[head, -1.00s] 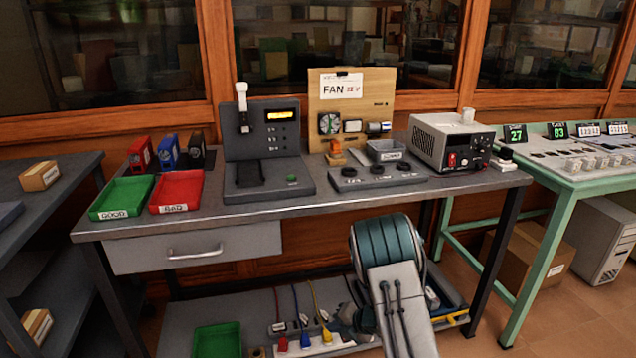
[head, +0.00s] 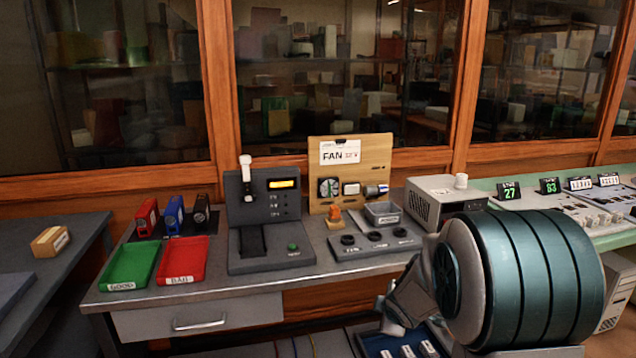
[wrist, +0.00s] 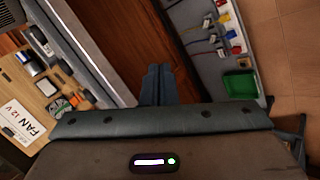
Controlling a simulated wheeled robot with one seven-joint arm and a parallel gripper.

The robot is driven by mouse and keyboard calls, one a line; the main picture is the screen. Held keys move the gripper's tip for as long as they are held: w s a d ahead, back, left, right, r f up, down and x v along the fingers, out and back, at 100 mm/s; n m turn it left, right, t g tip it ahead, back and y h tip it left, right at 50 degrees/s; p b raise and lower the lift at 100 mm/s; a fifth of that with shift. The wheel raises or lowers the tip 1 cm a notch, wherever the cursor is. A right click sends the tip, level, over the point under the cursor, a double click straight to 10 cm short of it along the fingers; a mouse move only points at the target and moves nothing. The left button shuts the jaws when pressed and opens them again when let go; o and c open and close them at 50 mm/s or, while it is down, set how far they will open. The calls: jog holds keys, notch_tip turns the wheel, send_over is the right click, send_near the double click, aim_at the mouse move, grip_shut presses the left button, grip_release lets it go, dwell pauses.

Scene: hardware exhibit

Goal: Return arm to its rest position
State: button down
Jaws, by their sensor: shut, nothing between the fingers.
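My gripper (wrist: 157,84) shows in the wrist view with its two dark fingers together and nothing between them. It points toward the brown wooden panel and stays clear of the workbench and its lower shelf. In the head view my arm, with a large teal ribbed joint, fills the lower right in front of the bench; the fingertips cannot be made out there.
The workbench (head: 210,302) carries a green tray (head: 128,266), a red tray (head: 182,260), a grey test station (head: 268,240), a fan board (head: 350,170) and a power supply (head: 440,203). In the wrist view, a green bin (wrist: 240,85) and plugs sit on the lower shelf.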

jog(key=s+d+r+m+g+h+p, duration=0.1)
jog(key=s+d+r+m+g+p, duration=0.1)
jog(key=s+r+m+p, duration=0.8)
jog(key=s+a+r+m+g+p, duration=0.1)
jog(key=s+a+r+m, duration=0.1)
jog(key=s+r, duration=0.4)
jog(key=s+a+r+m+g+y+p, duration=0.1)
jog(key=s+r, duration=0.4)
jog(key=s, duration=0.8)
jog(key=shift+a+r+m+g, duration=0.4)
jog(key=shift+m+g, duration=0.4)
jog(key=shift+m, duration=0.2)
jog(key=shift+w, duration=0.1)
